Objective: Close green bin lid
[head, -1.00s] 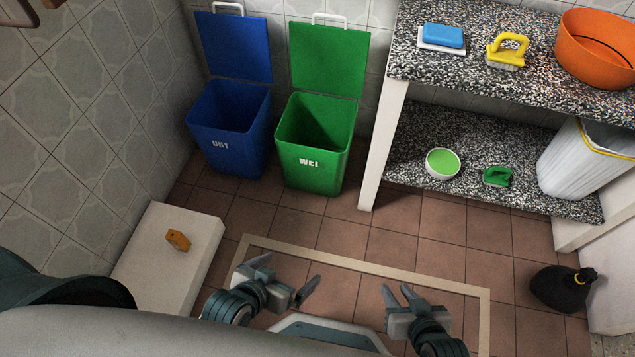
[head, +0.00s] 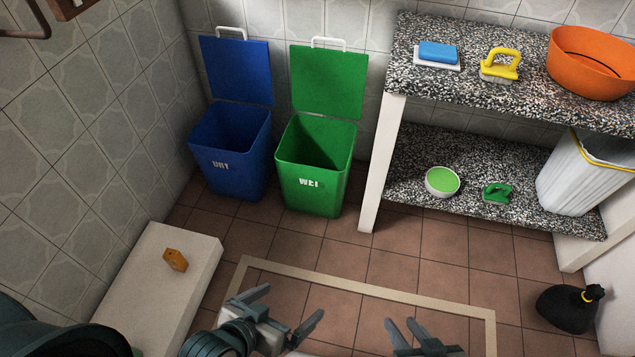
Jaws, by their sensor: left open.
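The green bin (head: 310,188) stands on the tiled floor against the back wall. Its green lid (head: 328,82) is up, leaning near the wall, with a white handle (head: 328,43) at its top edge. The bin's dark inside shows. My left gripper (head: 290,309) is open and empty, low in the view, well in front of the bin. My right gripper (head: 403,330) is at the bottom edge, its fingers spread apart with nothing between them. Both grippers are apart from the bin and lid.
A blue bin (head: 230,160) with its lid up stands just left of the green one. A granite shelf unit (head: 405,150) is close on the right. A white block (head: 197,255) with an orange item lies at left, a black bag (head: 568,308) at right. Floor before the bins is clear.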

